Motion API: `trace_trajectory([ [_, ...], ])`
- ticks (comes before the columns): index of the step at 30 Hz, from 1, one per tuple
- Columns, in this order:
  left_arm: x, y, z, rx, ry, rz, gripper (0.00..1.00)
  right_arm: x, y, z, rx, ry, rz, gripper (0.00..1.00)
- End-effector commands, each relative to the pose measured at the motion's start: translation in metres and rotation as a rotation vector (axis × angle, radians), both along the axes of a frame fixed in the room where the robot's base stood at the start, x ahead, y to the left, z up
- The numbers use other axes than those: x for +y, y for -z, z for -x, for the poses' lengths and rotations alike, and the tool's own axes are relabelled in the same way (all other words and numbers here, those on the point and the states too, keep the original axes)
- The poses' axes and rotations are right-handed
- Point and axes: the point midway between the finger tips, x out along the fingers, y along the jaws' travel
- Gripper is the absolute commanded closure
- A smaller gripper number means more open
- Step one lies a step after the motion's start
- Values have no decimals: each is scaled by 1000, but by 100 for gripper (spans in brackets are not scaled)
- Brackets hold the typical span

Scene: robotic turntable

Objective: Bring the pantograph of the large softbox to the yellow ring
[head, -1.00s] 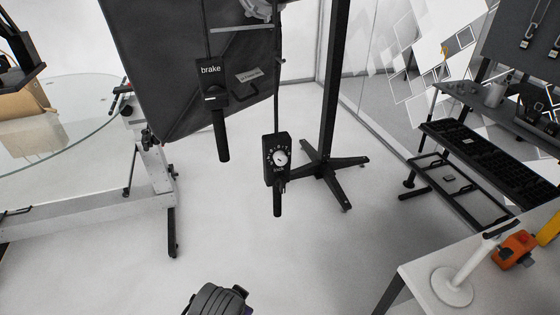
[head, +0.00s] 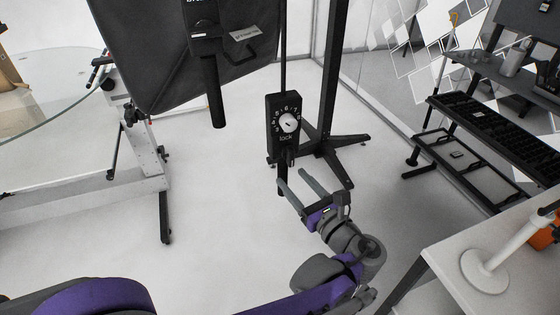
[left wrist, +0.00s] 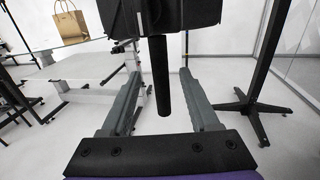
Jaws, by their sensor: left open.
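The large dark softbox (head: 150,50) hangs at the upper left of the head view. A black lock box with a numbered dial (head: 286,122) hangs on a thin rod beside it, with a short handle below. A black brake handle (head: 213,90) hangs to its left. My left gripper (head: 290,179) is open, with its fingers reaching up around the lower handle of the lock box. In the left wrist view the black handle (left wrist: 160,80) hangs between the two grey fingers, apart from both. My right gripper is not in view.
A black stand (head: 330,90) with a spread foot is behind the lock box. A glass-topped turntable (head: 50,95) stands left. A white table (head: 440,265) with a white post is at lower right, near a black rack (head: 490,140). The middle floor is clear.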

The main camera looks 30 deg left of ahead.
Motion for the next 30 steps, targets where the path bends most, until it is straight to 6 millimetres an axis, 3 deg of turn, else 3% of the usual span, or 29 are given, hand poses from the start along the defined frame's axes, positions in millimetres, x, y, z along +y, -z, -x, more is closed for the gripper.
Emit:
trace_trajectory([
  [6,40,0,-21,-1,-5,2,39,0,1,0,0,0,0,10],
  [12,65,0,-35,-2,-3,2,39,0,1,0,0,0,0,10],
  [25,75,0,-41,-3,0,4,39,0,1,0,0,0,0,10],
  [26,75,0,-41,-3,0,4,40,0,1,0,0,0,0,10],
  [30,75,0,-41,-3,0,4,66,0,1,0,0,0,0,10],
])
